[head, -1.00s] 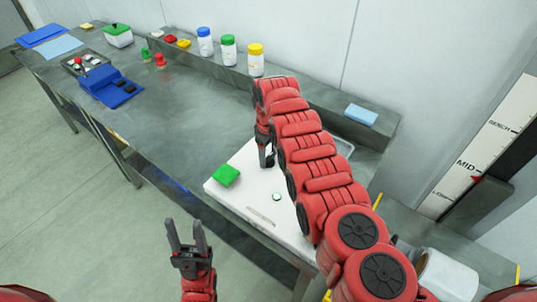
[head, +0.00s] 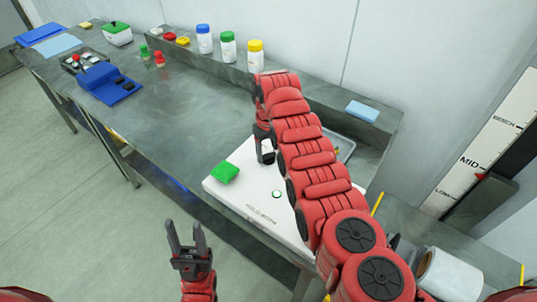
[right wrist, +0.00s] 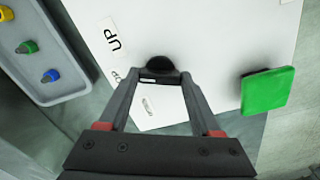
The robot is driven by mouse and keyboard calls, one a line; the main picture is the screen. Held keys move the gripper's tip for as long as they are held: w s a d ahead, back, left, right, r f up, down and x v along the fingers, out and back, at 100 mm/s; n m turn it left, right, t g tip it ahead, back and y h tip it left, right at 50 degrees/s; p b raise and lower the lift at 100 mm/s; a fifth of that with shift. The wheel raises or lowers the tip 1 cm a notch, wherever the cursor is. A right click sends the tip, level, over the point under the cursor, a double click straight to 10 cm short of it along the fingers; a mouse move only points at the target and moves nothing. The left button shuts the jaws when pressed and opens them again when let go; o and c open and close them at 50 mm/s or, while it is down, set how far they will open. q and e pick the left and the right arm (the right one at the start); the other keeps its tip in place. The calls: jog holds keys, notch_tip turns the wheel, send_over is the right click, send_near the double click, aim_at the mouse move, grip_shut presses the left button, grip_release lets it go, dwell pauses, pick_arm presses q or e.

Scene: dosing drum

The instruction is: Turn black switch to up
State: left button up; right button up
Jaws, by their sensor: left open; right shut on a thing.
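The black switch (right wrist: 168,66) is a dark rounded knob on a white panel (head: 245,215), seen in the right wrist view. An "UP" label (right wrist: 113,42) is printed to its upper left, with a second label partly hidden by a finger below it. My right gripper (head: 265,158) reaches down to the panel's back part. In the wrist view its fingertips (right wrist: 163,76) are shut on the black switch. The switch's exact position is hard to read. My left gripper (head: 187,238) is open and empty, in front of the panel's left side.
A green block (head: 225,173) sits at the panel's left edge; it also shows in the wrist view (right wrist: 268,90). A small round green-white button (head: 277,194) is on the panel. A grey tray (right wrist: 75,92) with coloured pegs lies beside it. Bottles (head: 228,47) stand on the back shelf.

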jog(key=shift+m+b, duration=1.7)
jog(key=shift+m, duration=0.4)
jog(key=o, duration=1.4)
